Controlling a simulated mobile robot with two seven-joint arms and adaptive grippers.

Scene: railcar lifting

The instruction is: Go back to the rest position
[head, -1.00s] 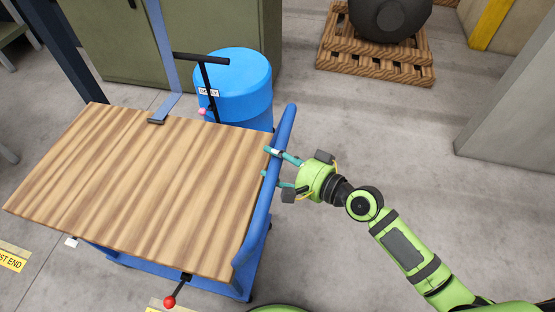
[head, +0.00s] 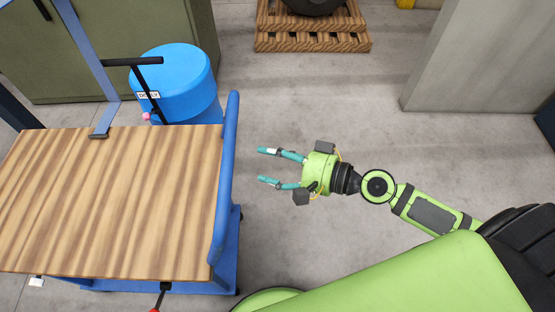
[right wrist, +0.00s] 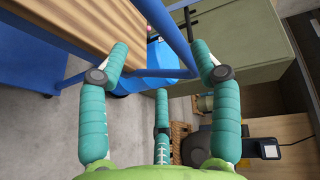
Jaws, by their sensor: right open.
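My right gripper (head: 268,166) is open and empty in the head view. It is just right of the blue handle rail (head: 227,170) of the cart, with a gap between fingertips and rail. In the right wrist view its teal fingers (right wrist: 160,70) are spread, with the blue rail (right wrist: 168,34) beyond them. The cart has a striped wooden top (head: 110,200) and a blue frame. My left gripper is not in view.
A blue drum (head: 175,82) with a black T-handle (head: 135,62) stands behind the cart. Wooden pallets (head: 312,40) with a dark round object are at the back. A grey wall block (head: 470,60) stands at the right. The floor between is clear.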

